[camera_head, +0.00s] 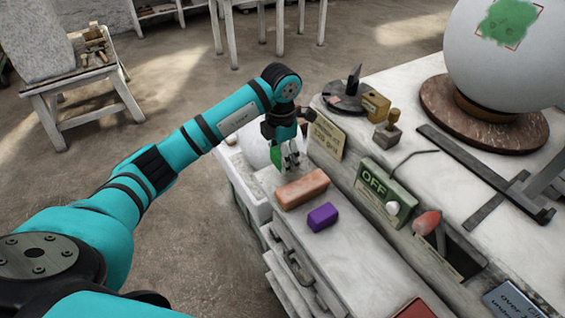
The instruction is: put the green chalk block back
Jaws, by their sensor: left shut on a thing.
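The green chalk block (276,156) shows as a small green patch beside the fingers of my left gripper (290,162). My left gripper points down and is shut on it; the fingers hide much of the block. It is over the far end of the narrow white ledge (365,262). An orange-brown block (302,188) lies on the ledge just nearer than the gripper, and a purple block (322,217) lies nearer still. I cannot tell whether the green block touches the ledge. My right gripper is not in view.
A card sign (327,136) stands right of my gripper. A green OFF box (386,195) and a red-tipped tool (428,222) line the bench edge. A large white sphere (505,60) stands on a round base. The ledge is clear between the purple block and a red item (415,309).

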